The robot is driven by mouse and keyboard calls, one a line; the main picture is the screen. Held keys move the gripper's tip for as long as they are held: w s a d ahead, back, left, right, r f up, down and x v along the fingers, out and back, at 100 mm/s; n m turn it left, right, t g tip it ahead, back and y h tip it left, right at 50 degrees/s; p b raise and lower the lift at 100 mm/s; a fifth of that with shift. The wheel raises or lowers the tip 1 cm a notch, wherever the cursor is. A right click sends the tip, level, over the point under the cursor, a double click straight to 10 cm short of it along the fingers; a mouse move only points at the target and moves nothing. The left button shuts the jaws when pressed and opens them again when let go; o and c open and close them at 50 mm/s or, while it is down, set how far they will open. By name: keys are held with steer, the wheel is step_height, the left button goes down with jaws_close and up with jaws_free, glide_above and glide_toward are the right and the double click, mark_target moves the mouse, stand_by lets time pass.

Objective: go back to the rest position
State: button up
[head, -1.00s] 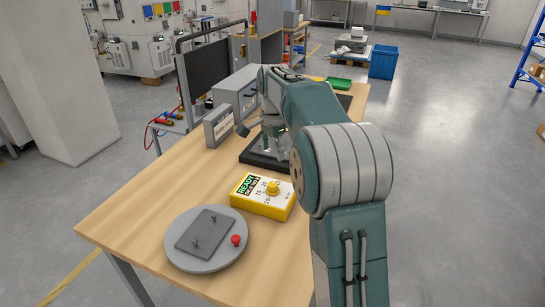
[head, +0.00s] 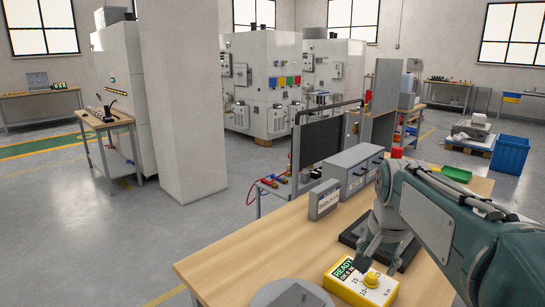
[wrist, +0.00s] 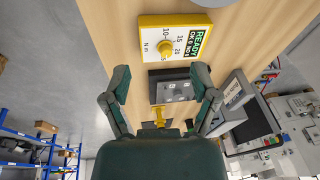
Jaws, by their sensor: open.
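My gripper (head: 380,262) hangs over the wooden table (head: 255,252), close to a yellow box (head: 350,287) with a round yellow knob and a green READY label. In the wrist view, the two fingers of my gripper (wrist: 160,80) stand wide apart with nothing held between them. The yellow box (wrist: 150,48) shows beyond the fingertips there. A dark base (head: 350,238) lies behind my gripper and is partly hidden by it. A grey disc (head: 270,297) is cut off at the bottom of the head view.
A grey cabinet (head: 352,172), a small grey box (head: 324,199) and a green tray (head: 457,174) stand on the table. A dark panel (head: 320,142) rises behind its back edge. A white pillar (head: 185,110) stands left. The floor at left is open.

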steer(key=s+a+f+n+t, duration=0.1)
steer(key=s+f+n, duration=0.1)
steer(key=s, duration=0.4)
steer(key=s+a+f+n+t, duration=0.1)
steer(key=s+a+n, duration=0.1)
steer(key=s, duration=0.4)
steer(key=s+a+f+n+t, duration=0.1)
steer(key=s+f+n, duration=0.1)
steer(key=s+n, duration=0.2)
steer(key=shift+s+a+f, duration=0.35)
steer(key=shift+s, duration=0.7)
